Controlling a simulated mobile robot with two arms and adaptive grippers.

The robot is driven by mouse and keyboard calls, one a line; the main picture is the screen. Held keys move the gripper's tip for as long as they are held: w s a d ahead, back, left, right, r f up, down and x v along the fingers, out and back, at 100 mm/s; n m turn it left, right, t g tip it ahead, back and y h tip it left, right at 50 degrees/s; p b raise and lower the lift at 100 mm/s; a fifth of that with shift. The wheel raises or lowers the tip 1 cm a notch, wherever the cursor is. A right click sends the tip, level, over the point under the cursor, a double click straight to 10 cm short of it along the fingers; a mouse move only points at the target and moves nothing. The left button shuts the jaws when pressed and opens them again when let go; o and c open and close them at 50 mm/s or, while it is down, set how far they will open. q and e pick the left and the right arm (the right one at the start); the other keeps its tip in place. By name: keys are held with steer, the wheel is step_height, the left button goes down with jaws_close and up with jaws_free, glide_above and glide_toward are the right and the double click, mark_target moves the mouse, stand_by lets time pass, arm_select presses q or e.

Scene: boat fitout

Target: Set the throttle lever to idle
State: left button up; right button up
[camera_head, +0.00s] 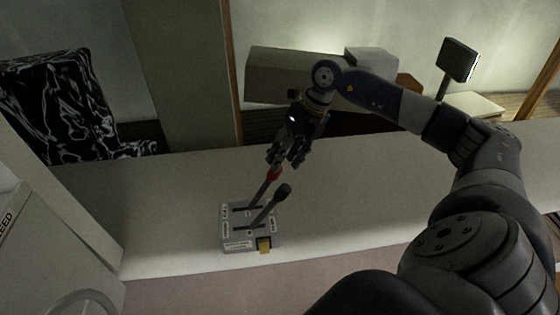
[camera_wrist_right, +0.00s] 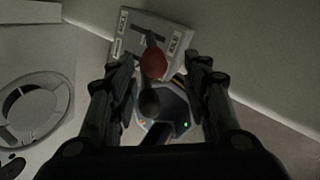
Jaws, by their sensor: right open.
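A grey control box (camera_head: 236,236) sits on the light counter, with two levers rising from slots in its top. One lever has a red knob (camera_head: 275,172) and the other has a black knob (camera_head: 283,190); both lean up and to the right in the head view. My right gripper (camera_head: 288,156) is open just above the red knob. In the right wrist view the red knob (camera_wrist_right: 153,63) shows between the open fingers, with the black knob (camera_wrist_right: 150,103) below it. Contact cannot be told. Labels beside the slots are too small to read surely. My left gripper is not in view.
The counter (camera_head: 360,205) is clear on both sides of the box. A white cabinet (camera_head: 50,230) stands at the left, and a dark patterned seat (camera_head: 60,100) is behind. A round grey ring (camera_wrist_right: 33,108) lies left of the box in the right wrist view.

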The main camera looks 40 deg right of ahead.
steer(key=v, duration=0.7)
steer(key=shift+s+d+r, duration=0.15)
steer(key=shift+s+d, duration=0.05)
